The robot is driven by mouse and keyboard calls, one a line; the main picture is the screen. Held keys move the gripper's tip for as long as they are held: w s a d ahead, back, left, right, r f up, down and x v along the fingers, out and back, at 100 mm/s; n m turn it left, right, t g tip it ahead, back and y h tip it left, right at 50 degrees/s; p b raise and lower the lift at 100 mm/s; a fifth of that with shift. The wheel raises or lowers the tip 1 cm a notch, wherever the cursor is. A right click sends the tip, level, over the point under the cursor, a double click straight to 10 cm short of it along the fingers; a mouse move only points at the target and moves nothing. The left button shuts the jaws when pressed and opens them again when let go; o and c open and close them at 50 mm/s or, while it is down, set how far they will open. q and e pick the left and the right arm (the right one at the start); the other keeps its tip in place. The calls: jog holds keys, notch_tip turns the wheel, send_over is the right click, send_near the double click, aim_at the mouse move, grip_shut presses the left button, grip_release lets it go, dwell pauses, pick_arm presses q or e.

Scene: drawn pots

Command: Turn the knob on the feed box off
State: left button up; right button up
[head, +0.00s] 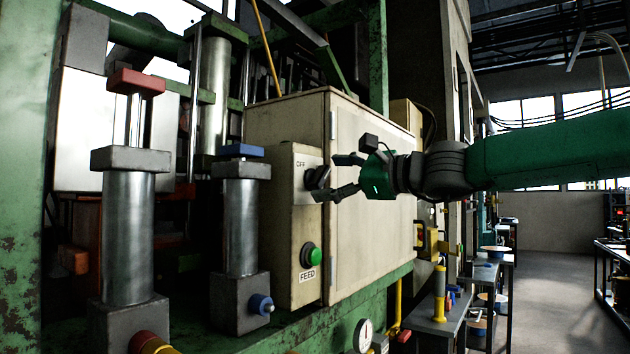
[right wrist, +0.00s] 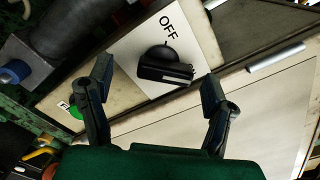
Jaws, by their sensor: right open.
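The feed box (head: 286,240) is a narrow cream box with a black knob (head: 317,178) below an "OFF" label, and a green button above a "FEED" label. In the right wrist view the black knob (right wrist: 165,66) sits on a white plate beside the word "OFF". My right gripper (head: 336,177) is open in front of the knob, its fingers pointing left toward it. In the right wrist view the fingers (right wrist: 157,90) are spread on either side of the knob, with no clear contact. My left gripper is not in view.
A larger cream cabinet (head: 372,225) stands directly behind and right of the feed box. Steel cylinders with a red cap (head: 136,82) and a blue cap (head: 241,151) stand to the left. A green button (head: 311,256) is below the knob. Open floor (head: 560,290) lies at right.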

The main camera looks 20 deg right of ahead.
jog(key=shift+x, duration=0.8)
jog(key=shift+w+r, duration=0.15)
jog(key=shift+w, duration=0.1)
jog(key=shift+w+d, duration=0.2)
jog(key=shift+w, duration=0.1)
jog(key=shift+w+d, duration=0.25)
jog(key=shift+d, duration=0.3)
jog(key=shift+a, duration=0.5)
jog(key=shift+c, duration=1.2)
jog(key=shift+s+a, duration=0.25)
jog(key=shift+a, duration=0.1)
jog(key=c, duration=0.9)
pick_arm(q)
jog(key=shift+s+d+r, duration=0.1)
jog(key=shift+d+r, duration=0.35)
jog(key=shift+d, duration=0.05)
pick_arm(e)
jog(key=shift+w+d, duration=0.1)
jog(key=shift+d, duration=0.05)
